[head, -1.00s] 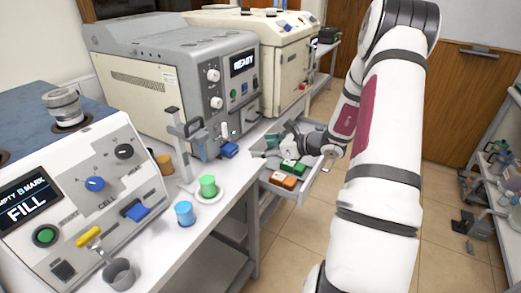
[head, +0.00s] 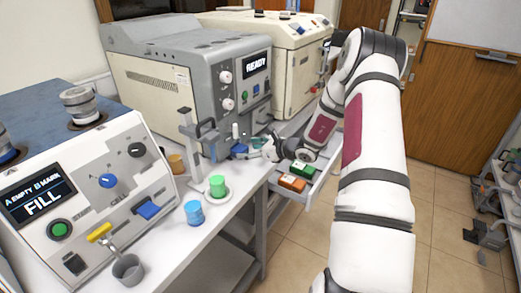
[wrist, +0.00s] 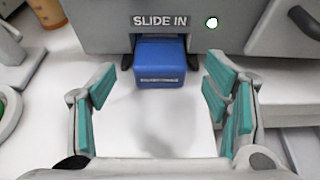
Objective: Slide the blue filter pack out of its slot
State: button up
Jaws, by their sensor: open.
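The blue filter pack (wrist: 160,62) sits in a slot under a "SLIDE IN" label at the base of the grey machine, its front part sticking out over the white worktop. In the head view the pack (head: 239,149) is small and partly hidden by my gripper. My gripper (wrist: 158,95) is open and faces the pack; the teal-padded fingers are spread to its left and right, short of it and apart from it. The gripper also shows in the head view (head: 266,148) at the machine's front.
The grey machine (head: 180,75) shows "READY". An open drawer (head: 316,188) holds green and orange packs on the right. A dark handle (wrist: 304,22) is at the upper right.

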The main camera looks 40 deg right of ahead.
aim_at(233, 148)
jog(key=shift+x, duration=1.35)
jog(key=c, duration=1.3)
jog(key=shift+c, duration=0.2)
